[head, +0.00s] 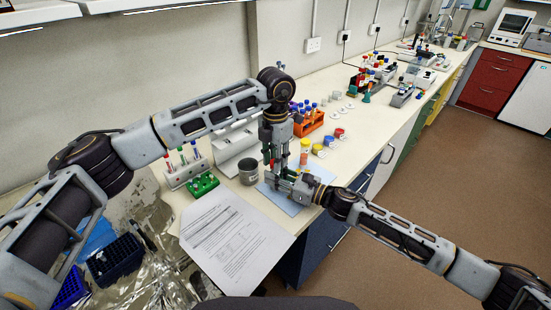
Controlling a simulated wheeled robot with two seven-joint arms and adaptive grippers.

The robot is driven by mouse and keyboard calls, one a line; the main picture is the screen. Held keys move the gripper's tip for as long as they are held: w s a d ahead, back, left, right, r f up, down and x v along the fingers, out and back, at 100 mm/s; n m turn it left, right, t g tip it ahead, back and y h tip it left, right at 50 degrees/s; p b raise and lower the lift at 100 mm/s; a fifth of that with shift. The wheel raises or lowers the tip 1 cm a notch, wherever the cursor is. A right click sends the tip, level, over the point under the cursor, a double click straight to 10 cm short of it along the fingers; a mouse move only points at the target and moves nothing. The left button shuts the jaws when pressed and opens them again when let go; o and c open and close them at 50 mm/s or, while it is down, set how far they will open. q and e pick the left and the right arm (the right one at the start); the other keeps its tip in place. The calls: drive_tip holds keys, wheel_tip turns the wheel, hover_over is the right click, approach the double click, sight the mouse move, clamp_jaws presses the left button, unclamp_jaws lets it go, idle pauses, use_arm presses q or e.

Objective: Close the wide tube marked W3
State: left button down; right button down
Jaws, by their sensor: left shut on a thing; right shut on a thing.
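My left gripper (274,160) points down over the blue mat (289,200). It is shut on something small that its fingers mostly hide. My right gripper (279,178) reaches in from the right, low over the mat and just under the left one. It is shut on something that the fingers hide. An orange tube (304,154) stands upright just behind the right gripper. Short wide containers in yellow (318,149), blue (329,141) and red (339,132) stand in a row behind it. I cannot read a W3 mark on anything.
A grey metal cup (248,172) and a green rack (203,186) stand left of the mat. Printed paper (222,240) lies in front. An orange rack (309,121) with blue-capped tubes stands behind. White round pieces (338,112) lie beyond. The bench edge is close on the right.

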use_arm(q)
drive_tip(key=c, duration=1.1)
unclamp_jaws()
drive_tip(key=shift+r, duration=6)
use_arm(e)
drive_tip(key=c, duration=1.2)
unclamp_jaws()
drive_tip(key=shift+o, duration=0.2)
drive_tip(key=shift+d, duration=0.1)
drive_tip(key=shift+v, duration=5.9)
